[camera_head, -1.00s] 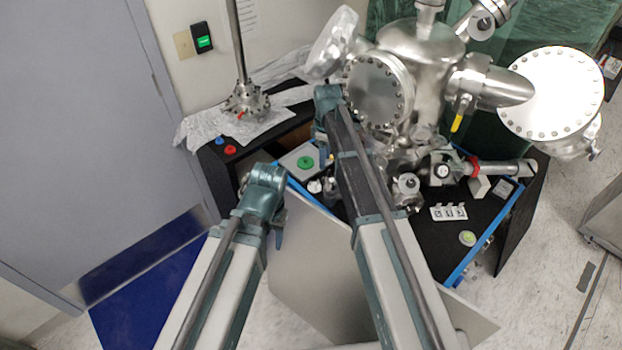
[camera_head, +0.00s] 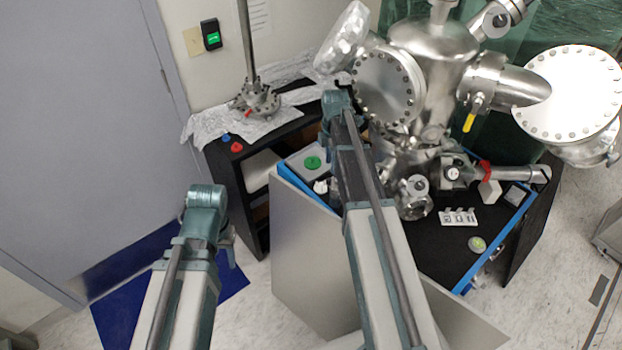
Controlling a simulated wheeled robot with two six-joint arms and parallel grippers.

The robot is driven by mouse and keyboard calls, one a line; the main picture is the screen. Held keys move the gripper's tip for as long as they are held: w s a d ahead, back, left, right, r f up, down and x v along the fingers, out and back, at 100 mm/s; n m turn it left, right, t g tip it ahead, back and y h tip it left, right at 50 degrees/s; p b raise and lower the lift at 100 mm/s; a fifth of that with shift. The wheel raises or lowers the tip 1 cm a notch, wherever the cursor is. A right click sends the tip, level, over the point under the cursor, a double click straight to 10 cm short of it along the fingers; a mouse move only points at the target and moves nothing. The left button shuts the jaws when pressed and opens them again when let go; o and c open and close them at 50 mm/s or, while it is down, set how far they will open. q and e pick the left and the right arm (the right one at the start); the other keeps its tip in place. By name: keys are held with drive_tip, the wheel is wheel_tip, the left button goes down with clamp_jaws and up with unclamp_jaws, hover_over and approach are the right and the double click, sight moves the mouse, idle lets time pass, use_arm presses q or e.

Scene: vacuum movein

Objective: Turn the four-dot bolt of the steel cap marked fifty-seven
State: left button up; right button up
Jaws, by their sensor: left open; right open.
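The steel vacuum chamber (camera_head: 430,45) stands at the upper right, with several round bolted caps. One bolted cap (camera_head: 388,88) faces me beside my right arm, and a large bright one (camera_head: 572,92) is at the far right. No number or dot mark is legible on any cap or bolt, so I cannot tell which cap is fifty-seven. My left gripper (camera_head: 229,252) hangs below its wrist at the left, mostly hidden, open and apart from the chamber. My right gripper (camera_head: 324,158) is open, mostly hidden behind its arm, just left of the front bolted cap.
A black bench with a blue-edged top (camera_head: 499,247) carries white marked blocks (camera_head: 459,217), a green button box (camera_head: 312,162) and a round green-topped piece (camera_head: 477,244). A steel rod fitting (camera_head: 254,100) stands on foil at the left.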

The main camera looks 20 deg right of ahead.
sight(330, 178)
drive_tip(key=shift+f, duration=0.15)
drive_tip(key=shift+f+b, duration=0.15)
drive_tip(key=shift+b, duration=0.15)
wheel_tip(330, 178, down, 7)
drive_tip(key=b, duration=0.7)
clamp_jaws()
